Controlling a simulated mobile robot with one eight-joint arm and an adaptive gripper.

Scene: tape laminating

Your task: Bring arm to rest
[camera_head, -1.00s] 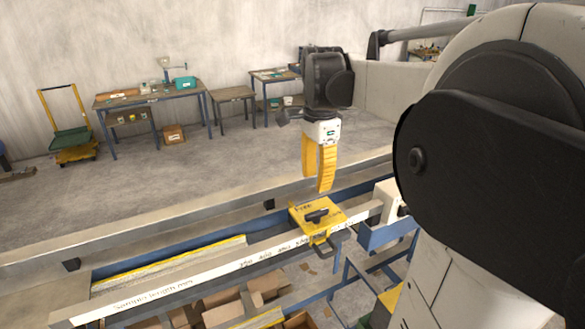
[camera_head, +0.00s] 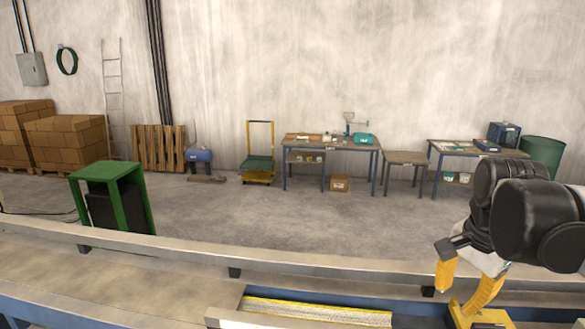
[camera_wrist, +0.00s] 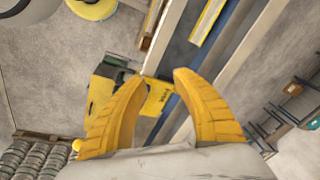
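My gripper (camera_head: 464,290) is at the lower right of the head view, with its yellow fingers spread apart and nothing between them. In the wrist view my gripper (camera_wrist: 163,76) also shows a clear gap between its fingertips. A yellow block-like device with a dark handle (camera_head: 482,317) sits below the fingers, cut off by the bottom edge of the head view. In the wrist view the yellow device (camera_wrist: 158,96) lies beyond the fingertips on the rail and is partly hidden by the fingers. The fingers appear apart from it.
A long grey rail (camera_head: 190,246) crosses the front. Beyond it the concrete floor is largely clear. A green stand (camera_head: 110,185) is at left, and workbenches (camera_head: 330,143) stand along the wall. A yellow-edged strip (camera_head: 315,309) lies near the bottom.

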